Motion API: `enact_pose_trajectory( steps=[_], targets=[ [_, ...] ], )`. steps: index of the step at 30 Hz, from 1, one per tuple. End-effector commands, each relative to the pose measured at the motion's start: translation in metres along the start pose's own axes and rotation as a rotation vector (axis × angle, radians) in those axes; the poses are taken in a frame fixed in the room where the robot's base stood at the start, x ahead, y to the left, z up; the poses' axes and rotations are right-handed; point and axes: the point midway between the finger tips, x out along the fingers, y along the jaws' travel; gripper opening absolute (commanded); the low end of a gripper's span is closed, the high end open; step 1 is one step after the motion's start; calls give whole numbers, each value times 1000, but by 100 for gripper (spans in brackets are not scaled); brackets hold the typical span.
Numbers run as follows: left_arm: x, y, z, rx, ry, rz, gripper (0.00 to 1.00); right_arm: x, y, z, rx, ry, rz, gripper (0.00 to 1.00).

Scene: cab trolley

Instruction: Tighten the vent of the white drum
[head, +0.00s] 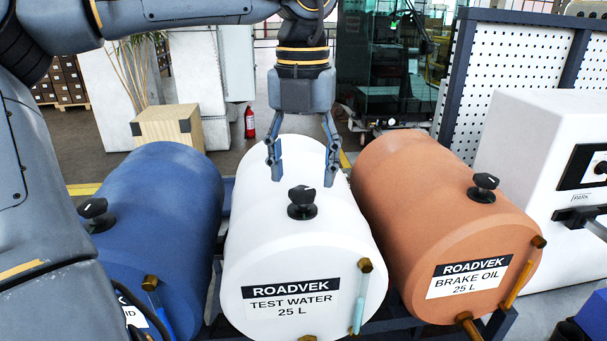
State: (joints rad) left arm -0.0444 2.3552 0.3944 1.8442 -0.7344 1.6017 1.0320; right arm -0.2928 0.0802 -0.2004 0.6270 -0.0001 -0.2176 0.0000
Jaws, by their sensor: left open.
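The white drum (255,235) lies on its side in the middle, labelled "ROADVEK TEST WATER 25 L". Its vent is a black knob (302,200) on top, near the front end, with a pale mark on its cap. My left gripper (303,172) points down above the drum, behind and above the knob in the picture. Its two fingers are spread wide and hold nothing. Whether the fingertips touch the drum is hard to tell. My right gripper is not in view.
A blue drum (165,200) lies on the left and an orange drum (405,190) on the right, each with a black knob on top. All rest on a dark rack (400,326). A white machine (535,130) stands at the right. A fire extinguisher (250,122) stands behind.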

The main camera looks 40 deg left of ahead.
Motion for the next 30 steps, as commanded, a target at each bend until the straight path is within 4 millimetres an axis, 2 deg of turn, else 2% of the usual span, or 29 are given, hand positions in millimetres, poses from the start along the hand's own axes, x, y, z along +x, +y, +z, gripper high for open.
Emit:
enact_pose_trajectory(
  steps=[2, 6, 16, 17, 24, 25, 30],
  targets=[
    [10, 0, 0, 0, 2, 1, 59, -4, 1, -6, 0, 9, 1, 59],
    [22, 0, 0, 0, 0, 0, 59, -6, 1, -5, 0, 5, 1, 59],
    [27, 0, 0, -2, -1, -1, 59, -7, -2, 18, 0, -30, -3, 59],
    [27, 0, 0, -1, -1, -1, 57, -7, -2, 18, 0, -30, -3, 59],
    [27, 0, 0, -1, -1, 0, 8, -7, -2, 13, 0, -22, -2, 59],
    [27, 0, 0, -1, -1, 0, 5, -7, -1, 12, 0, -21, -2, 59],
    [27, 0, 0, 4, -1, 0, 5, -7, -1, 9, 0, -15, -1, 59]
  ],
)
